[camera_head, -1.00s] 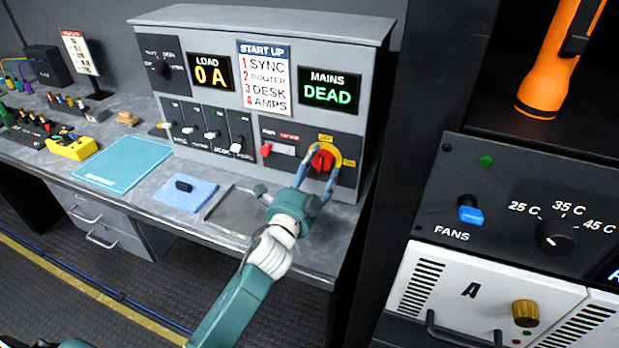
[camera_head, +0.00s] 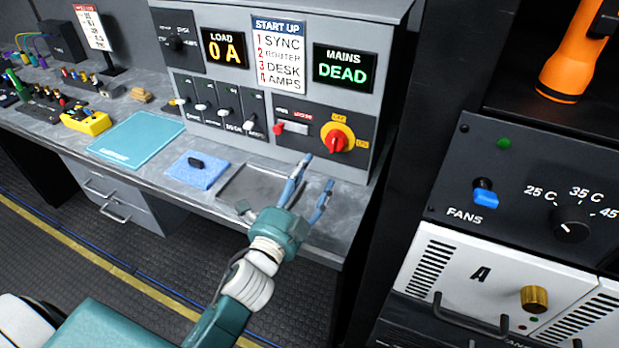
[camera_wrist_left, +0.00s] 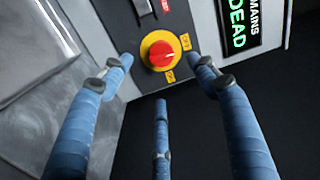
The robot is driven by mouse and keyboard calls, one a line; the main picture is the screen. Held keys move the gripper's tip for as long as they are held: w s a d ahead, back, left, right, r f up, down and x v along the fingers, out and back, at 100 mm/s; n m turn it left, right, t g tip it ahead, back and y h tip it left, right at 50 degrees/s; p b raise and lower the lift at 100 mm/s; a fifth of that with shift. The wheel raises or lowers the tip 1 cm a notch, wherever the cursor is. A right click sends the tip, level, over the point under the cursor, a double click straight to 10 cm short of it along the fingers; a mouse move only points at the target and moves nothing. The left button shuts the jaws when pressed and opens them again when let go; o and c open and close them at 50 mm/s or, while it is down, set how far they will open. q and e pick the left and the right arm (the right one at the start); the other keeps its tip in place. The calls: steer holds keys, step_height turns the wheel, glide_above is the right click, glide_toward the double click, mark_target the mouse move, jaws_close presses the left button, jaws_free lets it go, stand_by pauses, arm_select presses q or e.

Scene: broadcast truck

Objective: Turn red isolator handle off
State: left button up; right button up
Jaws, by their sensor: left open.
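The red isolator handle (camera_head: 338,141) sits on a round yellow plate on the lower right of the grey panel. In the head view it is tilted, with yellow labels above and to its right. It also shows in the left wrist view (camera_wrist_left: 162,55). My left gripper (camera_head: 317,172) is open and empty, below and in front of the handle, apart from it. In the left wrist view its blue fingers spread on both sides of the handle, with a third finger below. My right gripper is not in view.
The panel has a red-and-white switch (camera_head: 291,127), several black sliders and a display reading MAINS DEAD (camera_head: 345,69). A blue pad (camera_head: 197,171) and a teal mat (camera_head: 133,141) lie on the desk. A dark rack (camera_head: 530,180) stands close on the right.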

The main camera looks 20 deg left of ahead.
mark_target(332, 147)
arm_select(q)
steer(key=w+n, duration=0.4)
steer(key=n, duration=0.1)
steer(key=w+d+n, duration=0.1)
steer(key=w+n, duration=0.2)
steer(key=n, duration=0.2)
steer(key=w+n+p, duration=0.1)
steer(key=w+n, duration=0.3)
steer(key=n, duration=0.1)
steer(key=shift+w+d+r+n+g, duration=0.15)
steer(key=shift+w+r+n+g, duration=0.15)
steer(key=shift+w+n+g, duration=0.1)
